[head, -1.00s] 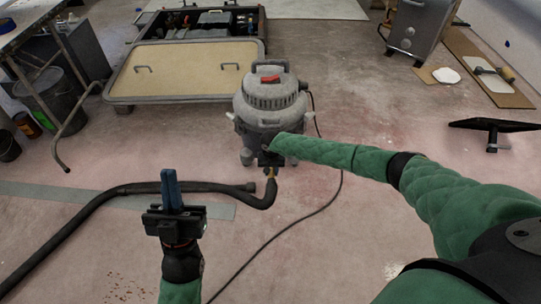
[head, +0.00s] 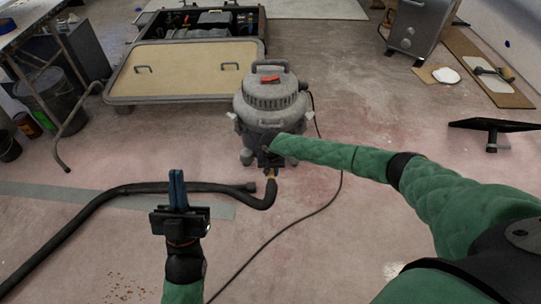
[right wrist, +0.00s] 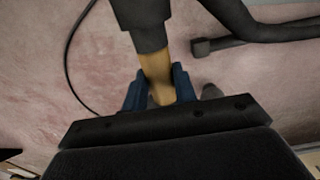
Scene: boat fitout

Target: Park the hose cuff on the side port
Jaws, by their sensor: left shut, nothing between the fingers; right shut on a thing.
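The hose cuff (right wrist: 157,68) is a tan sleeve on the end of a black hose (head: 98,209). My right gripper (right wrist: 158,88) is shut on it, with a blue finger on each side. In the head view the cuff (head: 271,173) shows just below my right gripper (head: 269,160), in front of the grey shop vacuum (head: 267,118). The gripper hides part of the vacuum's lower front, and I cannot make out a side port clearly. My left gripper (head: 177,188) is shut and empty, its blue fingers pointing up, left of the cuff.
A hose end (head: 248,188) lies left of the cuff. A thin black cable (head: 300,222) curves over the floor from the vacuum. The front floor is mostly clear.

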